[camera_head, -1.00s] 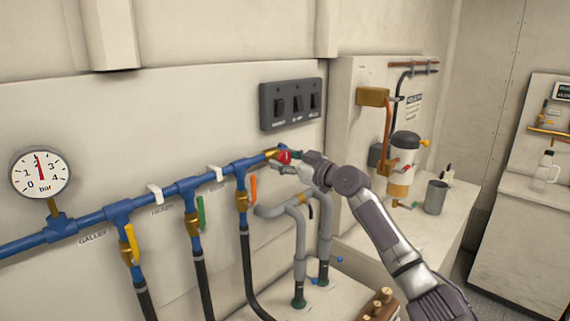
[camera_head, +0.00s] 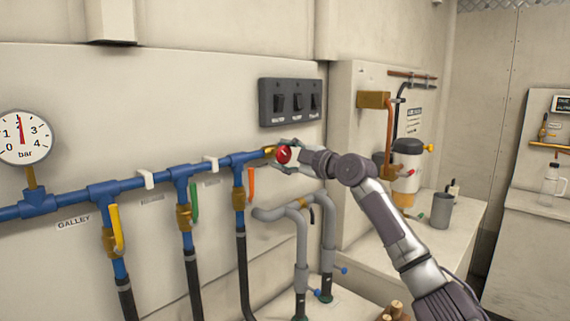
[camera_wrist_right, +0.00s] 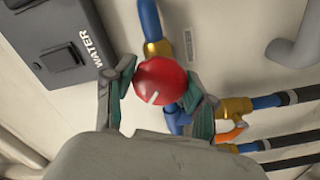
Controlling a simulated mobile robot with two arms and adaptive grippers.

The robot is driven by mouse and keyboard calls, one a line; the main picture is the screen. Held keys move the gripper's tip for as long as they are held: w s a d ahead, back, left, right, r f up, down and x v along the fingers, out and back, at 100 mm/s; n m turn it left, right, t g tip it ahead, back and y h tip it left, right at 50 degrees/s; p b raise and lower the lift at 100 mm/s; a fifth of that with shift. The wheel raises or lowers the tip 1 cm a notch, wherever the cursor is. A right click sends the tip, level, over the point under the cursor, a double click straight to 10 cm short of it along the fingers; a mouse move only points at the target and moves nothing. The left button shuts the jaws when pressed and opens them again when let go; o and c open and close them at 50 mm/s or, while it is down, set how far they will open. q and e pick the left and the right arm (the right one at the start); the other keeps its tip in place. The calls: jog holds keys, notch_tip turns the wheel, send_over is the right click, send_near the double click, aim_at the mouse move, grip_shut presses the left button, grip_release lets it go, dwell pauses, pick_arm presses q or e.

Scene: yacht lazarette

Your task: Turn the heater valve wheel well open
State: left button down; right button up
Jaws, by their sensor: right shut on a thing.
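The red valve wheel (camera_head: 284,155) sits on a brass fitting (camera_head: 269,152) at the right end of the blue pipe on the wall. My right gripper (camera_head: 288,157) is shut on the wheel, its fingers on either side of the rim. In the right wrist view the round red wheel (camera_wrist_right: 160,80) shows a short white mark at its lower left, between the two fingers of my right gripper (camera_wrist_right: 160,95). No name label for this wheel is readable. My left gripper is out of view.
Valves with yellow (camera_head: 117,228), green (camera_head: 194,202) and orange (camera_head: 251,185) levers hang along the blue pipe. A pressure gauge (camera_head: 22,138) is at left. A black switch panel (camera_head: 291,102) sits just above my gripper. Grey pipes (camera_head: 302,245) stand below it.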

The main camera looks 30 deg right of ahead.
jog(key=shift+n+b, duration=0.3)
jog(key=shift+n, duration=0.8)
jog(key=o, duration=1.2)
jog(key=shift+c, duration=0.2)
jog(key=v, duration=1.2)
